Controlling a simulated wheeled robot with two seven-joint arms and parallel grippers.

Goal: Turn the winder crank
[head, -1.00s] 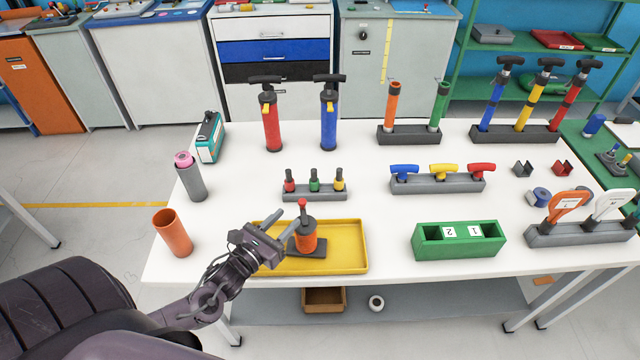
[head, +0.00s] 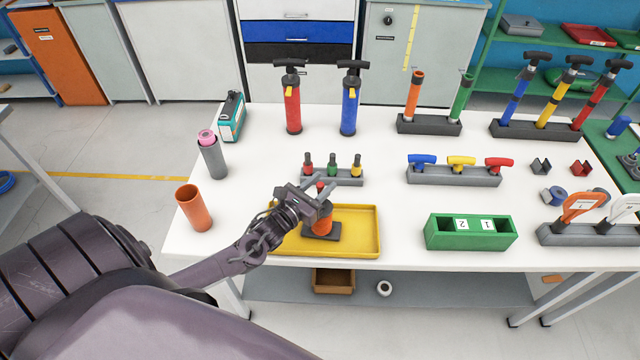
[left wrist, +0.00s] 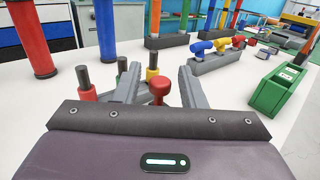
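The winder stands in a yellow tray (head: 365,232) near the table's front edge. It has an orange drum (head: 323,226) on a dark base, and a red crank knob (left wrist: 159,86) on top. My left gripper (head: 322,184) is at the height of the knob, above the drum, and partly covers the winder in the head view. In the left wrist view its two fingers are spread, with the red knob between them and a gap visible on each side. The crank arm below the knob is mostly hidden. My right gripper is not in view.
A grey rack with red, green and yellow-topped pegs (head: 333,178) stands just behind the tray. An orange tube (head: 194,208) and a grey tube with a pink top (head: 212,158) stand left. A green box (head: 470,240) is right. Pumps (head: 349,105) stand farther back.

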